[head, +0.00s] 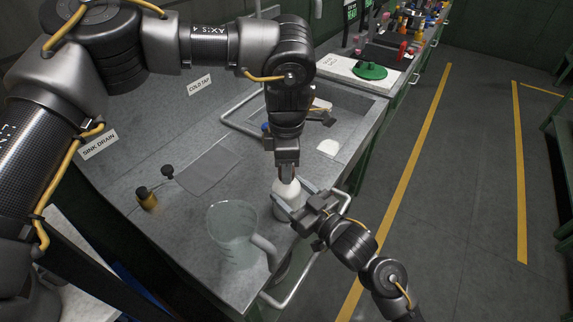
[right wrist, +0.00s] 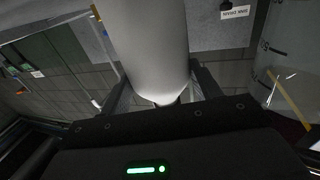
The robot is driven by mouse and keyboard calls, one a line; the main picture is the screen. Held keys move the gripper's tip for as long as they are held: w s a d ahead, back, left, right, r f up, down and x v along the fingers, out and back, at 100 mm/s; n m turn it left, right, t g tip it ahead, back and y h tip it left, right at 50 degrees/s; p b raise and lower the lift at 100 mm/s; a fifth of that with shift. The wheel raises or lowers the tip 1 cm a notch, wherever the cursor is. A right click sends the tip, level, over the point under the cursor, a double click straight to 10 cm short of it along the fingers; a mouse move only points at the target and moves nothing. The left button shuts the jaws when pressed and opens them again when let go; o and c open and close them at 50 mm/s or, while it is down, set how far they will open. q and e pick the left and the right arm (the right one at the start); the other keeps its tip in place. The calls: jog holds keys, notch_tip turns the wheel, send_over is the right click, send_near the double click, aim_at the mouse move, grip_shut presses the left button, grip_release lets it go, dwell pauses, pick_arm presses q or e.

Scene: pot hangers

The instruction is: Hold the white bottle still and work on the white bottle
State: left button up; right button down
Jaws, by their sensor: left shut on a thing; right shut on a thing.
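The white bottle (head: 287,188) stands upright at the front edge of the grey sink counter in the head view. My left gripper (head: 287,172) points straight down and is shut on the bottle's top, which its fingers hide. My right gripper (head: 295,206) comes from the lower right and is shut around the bottle's body. In the right wrist view the white bottle (right wrist: 150,45) fills the middle between the two fingers, with a small dark part at its narrow lower end.
A clear measuring jug (head: 232,222) stands just left of the bottle. A metal rail (head: 292,285) runs along the counter front. The floor right is clear.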

pick_arm(q)
jog(key=o, duration=1.1)
notch_tip(320, 180, up, 4)
jog(key=shift+r, duration=0.2)
jog(key=m, duration=0.1)
jog(key=r+m, duration=0.1)
jog(key=shift+w+r+m, duration=0.1)
jog(key=shift+r+m, duration=0.15)
jog(key=shift+m, duration=0.05)
jog(key=shift+c, duration=0.5)
notch_tip(320, 180, up, 2)
jog(key=m, duration=0.4)
jog(key=shift+r, duration=0.1)
jog(key=shift+f, duration=4.05)
